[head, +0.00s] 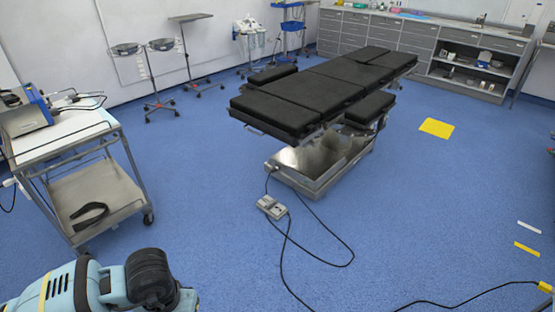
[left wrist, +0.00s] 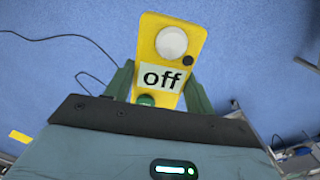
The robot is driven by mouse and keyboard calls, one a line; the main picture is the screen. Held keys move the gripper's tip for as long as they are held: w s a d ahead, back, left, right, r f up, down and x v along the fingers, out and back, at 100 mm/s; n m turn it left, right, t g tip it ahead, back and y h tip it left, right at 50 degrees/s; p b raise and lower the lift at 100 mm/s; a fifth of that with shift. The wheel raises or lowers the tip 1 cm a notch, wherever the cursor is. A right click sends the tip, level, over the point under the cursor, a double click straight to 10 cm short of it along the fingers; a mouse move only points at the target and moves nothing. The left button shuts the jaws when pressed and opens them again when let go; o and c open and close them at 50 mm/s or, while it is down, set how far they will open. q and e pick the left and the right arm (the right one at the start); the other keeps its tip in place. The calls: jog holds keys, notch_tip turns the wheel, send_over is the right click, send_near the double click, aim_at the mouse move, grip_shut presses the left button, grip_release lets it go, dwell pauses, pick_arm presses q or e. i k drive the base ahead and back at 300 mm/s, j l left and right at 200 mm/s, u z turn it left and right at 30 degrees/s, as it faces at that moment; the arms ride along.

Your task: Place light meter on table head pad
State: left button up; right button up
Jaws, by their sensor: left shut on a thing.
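The yellow light meter (left wrist: 168,62), with a round white dial and a label reading "off", shows in the left wrist view. My left gripper (left wrist: 160,72) is shut on it, with a green finger on each side. In the head view, part of my left arm (head: 150,283) shows at the bottom left, but the meter and fingers are out of view. The operating table (head: 318,90) has black pads and stands at the centre, well beyond my arm. A small pad (head: 393,61) is at its far right end; I cannot tell for certain which pad is the head pad. My right gripper is not in view.
A metal trolley (head: 95,190) stands at the left. A pedal box (head: 271,207) and cables (head: 325,262) lie on the blue floor before the table. Wheeled stands (head: 188,55) and drawer cabinets (head: 400,38) line the back wall. The floor to the right is mostly clear.

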aim_at(274, 106)
jog(key=i+z, duration=0.1)
jog(key=i, duration=1.05)
jog(key=i+j+z, duration=0.1)
jog(key=i, duration=1.1)
jog(key=i+l, duration=0.1)
jog(key=i, duration=0.9)
jog(key=j+u, duration=0.05)
